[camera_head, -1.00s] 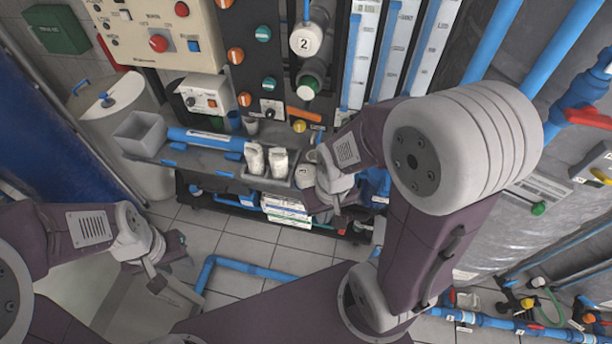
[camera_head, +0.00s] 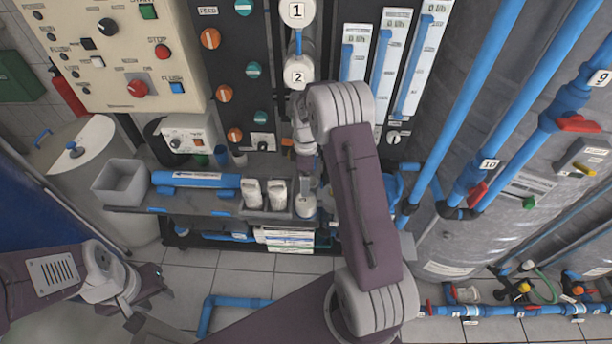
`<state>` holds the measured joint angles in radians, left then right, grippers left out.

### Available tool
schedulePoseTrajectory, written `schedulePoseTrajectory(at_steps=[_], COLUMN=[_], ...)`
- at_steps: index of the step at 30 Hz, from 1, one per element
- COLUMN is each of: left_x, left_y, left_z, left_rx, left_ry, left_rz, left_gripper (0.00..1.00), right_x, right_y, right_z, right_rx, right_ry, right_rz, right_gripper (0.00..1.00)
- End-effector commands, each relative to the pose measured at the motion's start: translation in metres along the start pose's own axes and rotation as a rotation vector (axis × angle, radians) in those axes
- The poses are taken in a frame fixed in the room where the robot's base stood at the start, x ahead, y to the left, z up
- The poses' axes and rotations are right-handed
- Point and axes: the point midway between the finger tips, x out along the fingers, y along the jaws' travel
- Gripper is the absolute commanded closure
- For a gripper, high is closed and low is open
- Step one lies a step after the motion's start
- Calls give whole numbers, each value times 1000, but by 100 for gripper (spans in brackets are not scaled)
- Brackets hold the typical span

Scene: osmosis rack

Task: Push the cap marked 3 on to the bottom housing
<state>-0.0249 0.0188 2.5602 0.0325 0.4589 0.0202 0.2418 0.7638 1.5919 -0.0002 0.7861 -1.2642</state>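A white round cap with a faint mark, which seems to be the cap marked 3 (camera_head: 305,205), is at the right end of the grey shelf. My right gripper (camera_head: 306,184) points down just above it. I cannot tell whether its fingers touch or hold the cap. The housings capped 1 (camera_head: 297,12) and 2 (camera_head: 298,72) stand in a column on the dark panel. The bottom housing below them is hidden behind my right wrist. My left gripper (camera_head: 146,303) is low at the left, empty, with its fingers apart.
The grey shelf (camera_head: 180,208) carries a grey bin (camera_head: 120,180), a blue tube (camera_head: 195,180) and two white cartridges (camera_head: 265,193). Blue pipes (camera_head: 465,110) and a grey tank fill the right.

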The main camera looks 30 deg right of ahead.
Motion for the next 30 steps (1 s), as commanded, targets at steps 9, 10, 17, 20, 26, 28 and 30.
schedulePoseTrajectory(at_steps=[9, 10, 17, 20, 26, 28, 30], left_x=[39, 43, 68, 74, 88, 92, 95], left_y=[-1, -1, -1, -2, -2, -2, -2], left_z=[4, 4, 7, 8, 9, 9, 10], left_rx=[0, 0, 0, 0, 0, 0, 0], left_ry=[0, 0, 0, 0, 0, 0, 0], left_rz=[0, 0, 0, 0, 0, 0, 0], left_gripper=[64, 64, 64, 64, 64, 64, 64], right_x=[43, 47, 75, 85, 110, 117, 123], right_y=[0, 0, -1, -1, -1, 0, 0], right_z=[0, 0, 0, 0, 0, 0, 0], right_rx=[1, 1, 1, 2, 2, 2, 2], right_ry=[0, 0, 0, -1, 0, 0, 0], right_rz=[0, 0, -1, -2, -2, -1, 0], right_gripper=[15, 15, 15, 15, 15, 15, 15])
